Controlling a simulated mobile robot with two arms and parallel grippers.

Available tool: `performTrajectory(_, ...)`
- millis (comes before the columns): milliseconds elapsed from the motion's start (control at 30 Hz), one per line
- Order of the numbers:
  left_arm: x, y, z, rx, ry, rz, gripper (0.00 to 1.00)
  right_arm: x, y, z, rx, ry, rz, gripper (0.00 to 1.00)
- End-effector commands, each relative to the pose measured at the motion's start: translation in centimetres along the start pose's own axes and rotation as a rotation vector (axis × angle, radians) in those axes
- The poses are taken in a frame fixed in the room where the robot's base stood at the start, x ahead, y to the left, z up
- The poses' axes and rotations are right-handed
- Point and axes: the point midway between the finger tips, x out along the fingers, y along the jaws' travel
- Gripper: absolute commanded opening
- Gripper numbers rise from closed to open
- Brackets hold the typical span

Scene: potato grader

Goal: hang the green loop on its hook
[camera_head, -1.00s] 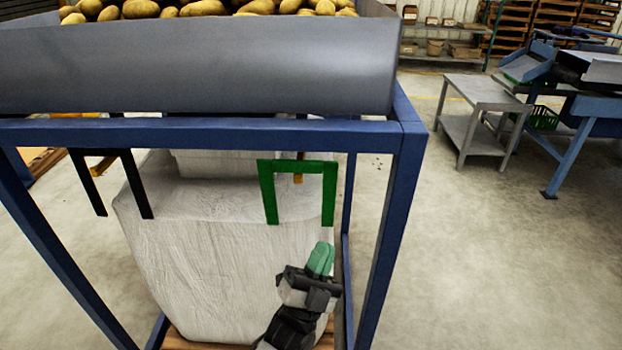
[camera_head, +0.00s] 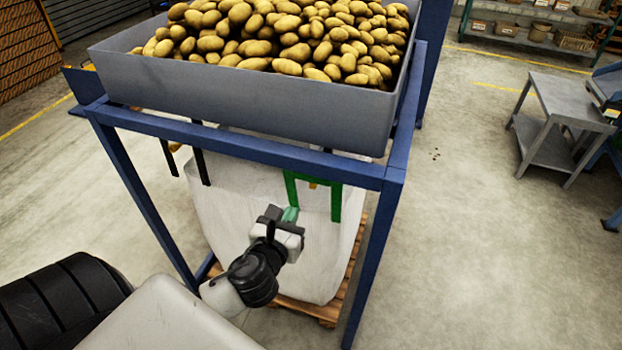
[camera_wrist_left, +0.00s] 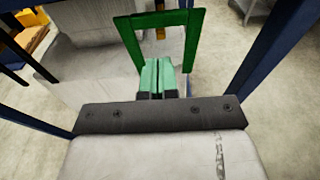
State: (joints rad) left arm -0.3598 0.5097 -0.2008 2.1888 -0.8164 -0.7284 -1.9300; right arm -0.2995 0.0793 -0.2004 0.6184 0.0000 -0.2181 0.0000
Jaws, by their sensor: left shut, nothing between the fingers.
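The green loop (camera_head: 336,204) is an upside-down U of strap at the upper front of the white bulk bag (camera_head: 232,222), under the blue frame. Its hook is a small yellow-orange piece (camera_head: 312,185), showing just below the loop's top bar; it also shows in the left wrist view (camera_wrist_left: 160,33). I cannot tell whether the bar rests on the hook or is in front of it. My left gripper (camera_head: 290,214) is shut and empty, by the lower end of the loop's left leg. In the left wrist view its green fingertips (camera_wrist_left: 157,75) overlap the opening between the legs. My right gripper is out of view.
The blue frame (camera_head: 378,260) carries a grey hopper (camera_head: 250,100) full of potatoes (camera_head: 290,45) above the bag. A black loop (camera_head: 201,166) hangs at the left. A pallet (camera_head: 318,310) lies under the bag. A grey table (camera_head: 565,105) stands at right, with clear floor between.

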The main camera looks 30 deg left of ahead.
Motion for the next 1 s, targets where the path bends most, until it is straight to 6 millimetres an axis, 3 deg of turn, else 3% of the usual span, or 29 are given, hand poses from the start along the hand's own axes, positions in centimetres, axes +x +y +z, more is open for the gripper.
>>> performTrajectory(300,7.0,-0.1,0.2,-0.004,-0.001,0.0,0.0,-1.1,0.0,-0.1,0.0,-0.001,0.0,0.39)
performTrajectory(500,9.7,-0.1,1.1,-0.005,0.0,-0.002,0.0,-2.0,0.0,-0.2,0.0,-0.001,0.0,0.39)
performTrajectory(1000,10.7,-0.1,1.2,-0.005,0.002,-0.003,0.0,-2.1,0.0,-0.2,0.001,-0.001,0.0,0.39)
